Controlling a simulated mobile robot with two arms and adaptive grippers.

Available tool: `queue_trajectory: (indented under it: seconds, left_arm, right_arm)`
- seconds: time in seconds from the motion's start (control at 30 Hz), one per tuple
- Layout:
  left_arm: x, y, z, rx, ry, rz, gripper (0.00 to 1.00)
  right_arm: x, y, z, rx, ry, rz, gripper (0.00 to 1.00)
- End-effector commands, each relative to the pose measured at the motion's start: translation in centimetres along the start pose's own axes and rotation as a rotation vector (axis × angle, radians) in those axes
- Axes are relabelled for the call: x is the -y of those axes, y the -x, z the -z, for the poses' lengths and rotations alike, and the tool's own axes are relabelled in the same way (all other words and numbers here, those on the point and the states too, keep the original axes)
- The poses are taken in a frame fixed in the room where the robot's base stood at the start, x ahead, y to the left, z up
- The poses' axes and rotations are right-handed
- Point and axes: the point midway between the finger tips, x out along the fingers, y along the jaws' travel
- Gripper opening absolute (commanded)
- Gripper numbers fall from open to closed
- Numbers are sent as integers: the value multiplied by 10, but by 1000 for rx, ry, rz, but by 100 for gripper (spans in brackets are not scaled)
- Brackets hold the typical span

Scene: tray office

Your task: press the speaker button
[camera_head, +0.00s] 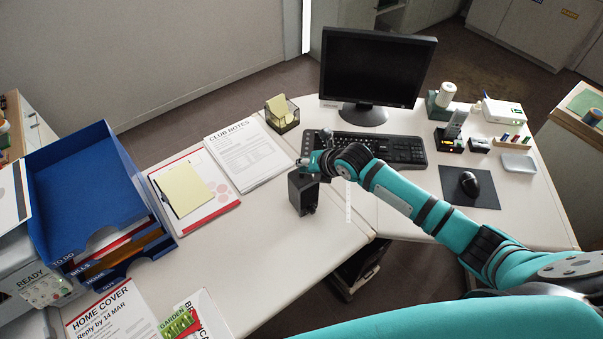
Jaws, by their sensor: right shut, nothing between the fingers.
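A small black box that looks like the speaker (299,193) stands upright on the white desk (270,230), near the middle of the picture. Its button cannot be made out at this size. My right arm comes in from the right, and my right gripper (310,163) is at the top of the speaker, shut and empty. I cannot tell whether the fingertips touch it. The gripper and wrist partly hide the speaker's top. My left gripper is not in view.
A monitor (375,68) and keyboard (400,151) stand behind my wrist. A blue letter tray (85,180), papers (248,155) and a note holder (282,122) are to the left. A mouse (469,184) lies right. Desk left of the speaker is clear.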

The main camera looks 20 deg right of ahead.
Motion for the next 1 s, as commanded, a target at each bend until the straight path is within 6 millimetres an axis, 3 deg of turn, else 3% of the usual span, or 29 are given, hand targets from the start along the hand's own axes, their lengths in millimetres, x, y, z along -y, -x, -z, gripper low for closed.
queue_trajectory:
  seconds: [0.67, 1.0]
  left_arm:
    - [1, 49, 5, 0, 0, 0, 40]
    - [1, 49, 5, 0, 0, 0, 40]
  right_arm:
    - [-30, 41, -30, 1, 0, 0, 0]
    - [-30, 42, -30, 0, -1, 0, 0]
